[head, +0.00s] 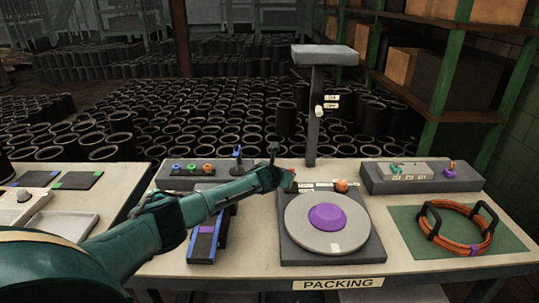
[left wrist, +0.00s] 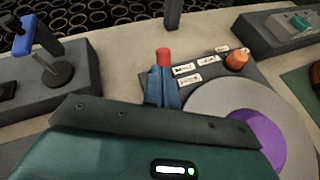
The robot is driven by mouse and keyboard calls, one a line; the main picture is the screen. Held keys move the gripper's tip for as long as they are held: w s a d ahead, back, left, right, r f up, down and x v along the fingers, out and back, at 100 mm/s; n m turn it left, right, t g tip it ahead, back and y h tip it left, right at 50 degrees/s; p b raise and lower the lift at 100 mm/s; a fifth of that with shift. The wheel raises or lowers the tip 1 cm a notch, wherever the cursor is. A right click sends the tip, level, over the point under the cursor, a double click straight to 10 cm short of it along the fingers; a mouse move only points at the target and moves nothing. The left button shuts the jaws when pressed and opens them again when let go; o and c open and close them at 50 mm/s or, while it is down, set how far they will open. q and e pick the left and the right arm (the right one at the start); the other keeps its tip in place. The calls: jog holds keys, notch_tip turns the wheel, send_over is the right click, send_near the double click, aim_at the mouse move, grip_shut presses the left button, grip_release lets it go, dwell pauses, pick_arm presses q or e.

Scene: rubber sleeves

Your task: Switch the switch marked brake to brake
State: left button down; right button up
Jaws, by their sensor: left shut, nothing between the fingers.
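A turntable unit has a dark base (head: 289,251) and a grey disc (head: 301,232) with a purple centre. Small white labels (left wrist: 208,61) sit along its back edge beside an orange knob (head: 341,186); their words are too small to read. A red-capped piece (left wrist: 163,55) stands at the base's back left corner, its lower part hidden by my fingers. My left gripper (head: 281,178) is shut and empty, with its tips right at this red piece; I cannot tell whether they touch. It also shows in the left wrist view (left wrist: 163,88). My right gripper is out of view.
A grey post (head: 313,130) with a labelled white switch (head: 319,111) rises behind. A box with colored buttons (head: 186,183) and a blue-handled lever (head: 237,160) stands left. A box with a teal switch (head: 397,169) stands right, behind an orange coil (head: 460,240) on a green mat.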

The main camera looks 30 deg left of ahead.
pick_arm(q)
jog(key=s+a+r, duration=0.1)
jog(key=s+r, duration=0.3)
jog(key=r, duration=0.4)
jog(key=shift+s+r, duration=0.25)
jog(key=shift+f, duration=0.1)
